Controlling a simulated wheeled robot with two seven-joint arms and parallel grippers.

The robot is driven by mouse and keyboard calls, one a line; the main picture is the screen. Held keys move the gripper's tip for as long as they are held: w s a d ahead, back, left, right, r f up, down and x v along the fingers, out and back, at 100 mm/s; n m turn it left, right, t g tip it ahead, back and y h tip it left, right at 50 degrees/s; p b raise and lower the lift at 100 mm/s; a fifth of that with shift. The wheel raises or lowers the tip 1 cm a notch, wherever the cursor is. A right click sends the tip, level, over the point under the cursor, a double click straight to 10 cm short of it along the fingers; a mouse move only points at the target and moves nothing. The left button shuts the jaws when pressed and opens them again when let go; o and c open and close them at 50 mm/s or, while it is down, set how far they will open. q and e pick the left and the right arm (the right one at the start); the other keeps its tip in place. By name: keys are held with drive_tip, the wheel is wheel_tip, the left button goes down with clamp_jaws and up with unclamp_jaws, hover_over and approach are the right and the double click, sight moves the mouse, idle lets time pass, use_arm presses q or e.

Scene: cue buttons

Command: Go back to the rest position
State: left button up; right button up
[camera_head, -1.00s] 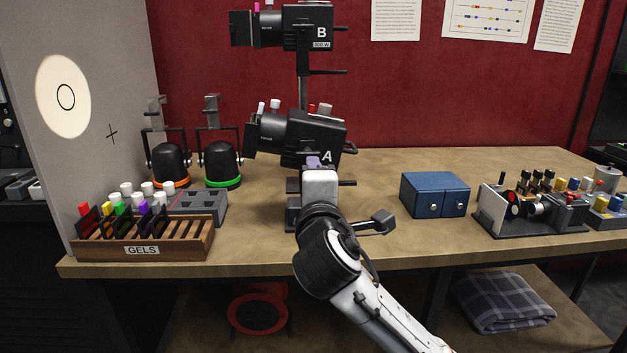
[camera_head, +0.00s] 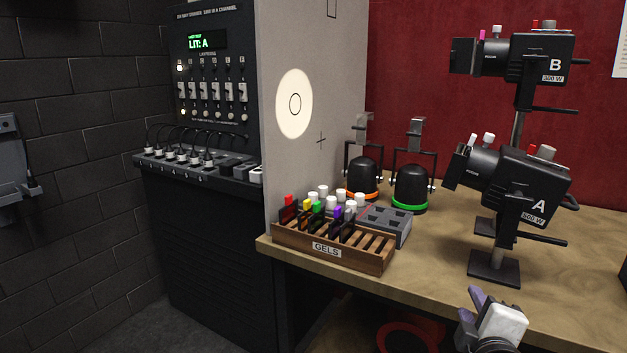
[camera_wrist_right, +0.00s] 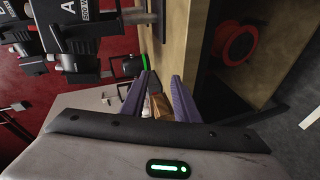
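My right gripper (camera_head: 472,306) is low at the bottom right of the head view, in front of the table's front edge and below lamp A (camera_head: 512,185). In the right wrist view its two purple fingers (camera_wrist_right: 160,88) stand apart with nothing held between them. Part of the wooden gel rack shows beyond the gap. My left gripper is in neither view.
The wooden gel rack (camera_head: 330,249) stands at the table's front left corner. Lamp B (camera_head: 542,70) is above lamp A on a stand. The dimmer panel (camera_head: 212,80) reads "LIT: A". A bright spot (camera_head: 294,104) falls on the grey board. A red ring (camera_head: 410,335) lies below the table.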

drive_tip(key=s+a+f+m+g+y, duration=0.1)
drive_tip(key=s+a+f+y, duration=0.2)
drive_tip(key=f, duration=0.6)
drive_tip(key=s+a+f+m+g+y, duration=0.15)
drive_tip(key=s+a+f, duration=0.3)
drive_tip(key=f, duration=0.55)
drive_tip(key=s+a+f+m+g+y, duration=0.1)
drive_tip(key=s+a+f+m, duration=0.1)
drive_tip(key=s+f, duration=0.5)
drive_tip(key=s+a+f+m+g+y, duration=0.1)
drive_tip(key=s+f+m, duration=0.4)
drive_tip(key=s, duration=0.7)
wheel_tip(320, 180, down, 2)
drive_tip(key=shift+a+g, duration=0.45)
drive_tip(key=shift+a, duration=0.6)
